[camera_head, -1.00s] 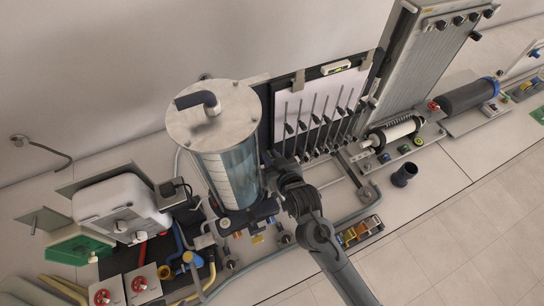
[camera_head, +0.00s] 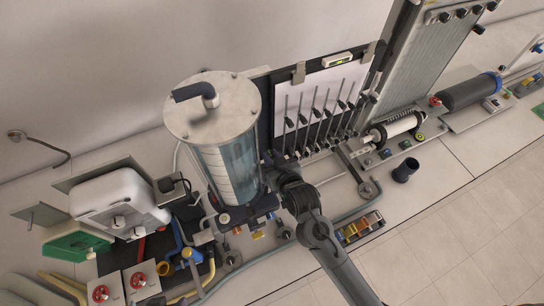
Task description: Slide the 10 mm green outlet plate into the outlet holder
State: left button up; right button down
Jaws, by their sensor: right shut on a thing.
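The clear water tank (camera_head: 232,170) stands upright under a grey metal lid. A dark fitting (camera_head: 232,216) is at its foot; I cannot make out the outlet holder's slot there. My right gripper (camera_head: 270,180) is close beside the lower right side of the tank, its fingers mostly hidden. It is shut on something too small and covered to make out. I cannot see the green outlet plate clearly. My left gripper is not in view.
The manometer board (camera_head: 318,100) stands right behind my right gripper. A white unit (camera_head: 118,200), a green box (camera_head: 76,242), red-knobbed valves (camera_head: 140,281) and hoses crowd the left. A dark cup (camera_head: 405,170) stands at right. The floor at lower right is clear.

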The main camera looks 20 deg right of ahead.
jog(key=c, duration=0.9)
grip_release()
jog(key=shift+c, duration=0.2)
jog(key=shift+s, duration=0.15)
jog(key=shift+s+r, duration=0.1)
jog(key=shift+s, duration=0.15)
jog(key=b+v, duration=0.1)
jog(key=v, duration=0.9)
jog(key=shift+b, duration=0.35)
